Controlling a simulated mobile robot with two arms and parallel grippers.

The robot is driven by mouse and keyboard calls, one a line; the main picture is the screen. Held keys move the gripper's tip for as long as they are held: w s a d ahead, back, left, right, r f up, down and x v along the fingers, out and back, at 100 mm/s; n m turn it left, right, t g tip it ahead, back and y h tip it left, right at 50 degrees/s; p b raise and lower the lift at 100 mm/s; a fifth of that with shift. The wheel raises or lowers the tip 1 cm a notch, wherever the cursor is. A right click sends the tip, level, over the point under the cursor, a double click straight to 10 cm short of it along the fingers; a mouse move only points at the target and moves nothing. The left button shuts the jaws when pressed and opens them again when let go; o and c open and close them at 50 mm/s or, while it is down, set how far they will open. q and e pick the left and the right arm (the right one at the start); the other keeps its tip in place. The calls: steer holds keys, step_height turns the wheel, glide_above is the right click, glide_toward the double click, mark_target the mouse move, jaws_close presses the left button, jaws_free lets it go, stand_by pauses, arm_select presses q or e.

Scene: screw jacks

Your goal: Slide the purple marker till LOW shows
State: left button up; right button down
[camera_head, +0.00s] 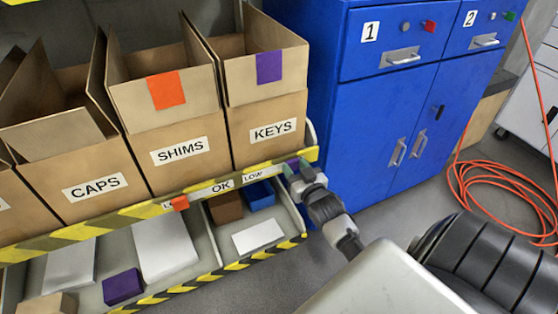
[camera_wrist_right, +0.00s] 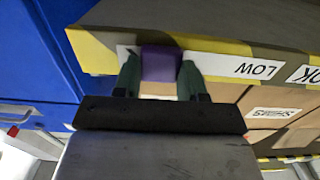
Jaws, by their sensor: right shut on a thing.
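The purple marker (camera_head: 292,165) sits on the yellow and black shelf edge, near its right end. My right gripper (camera_head: 299,169) is shut on it; in the right wrist view the marker (camera_wrist_right: 160,64) is between the two green fingers (camera_wrist_right: 159,78). The LOW label (camera_head: 252,175) is uncovered, just left of the marker in the head view. It also reads fully, upside down, in the right wrist view (camera_wrist_right: 255,68). The OK label (camera_head: 221,187) is further left. My left gripper is not in view.
An orange marker (camera_head: 180,203) sits further left on the same edge, partly covering another label. The KEYS box (camera_head: 272,131) and SHIMS box (camera_head: 179,151) stand above. A blue cabinet (camera_head: 375,130) is close on the right. An orange hose (camera_head: 490,187) lies on the floor.

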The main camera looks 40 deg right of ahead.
steer(key=shift+d, duration=0.25)
steer(key=c, duration=0.6)
jaws_free()
steer(key=shift+s+d, duration=0.1)
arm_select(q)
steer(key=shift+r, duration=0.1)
arm_select(e)
steer(key=shift+s, duration=0.1)
steer(key=shift+s+a, duration=0.2)
steer(key=shift+s, duration=0.15)
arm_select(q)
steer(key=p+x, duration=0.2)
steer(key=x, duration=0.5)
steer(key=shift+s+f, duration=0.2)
arm_select(e)
steer(key=v, duration=1)
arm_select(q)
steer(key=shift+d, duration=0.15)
arm_select(e)
steer(key=shift+w, duration=0.1)
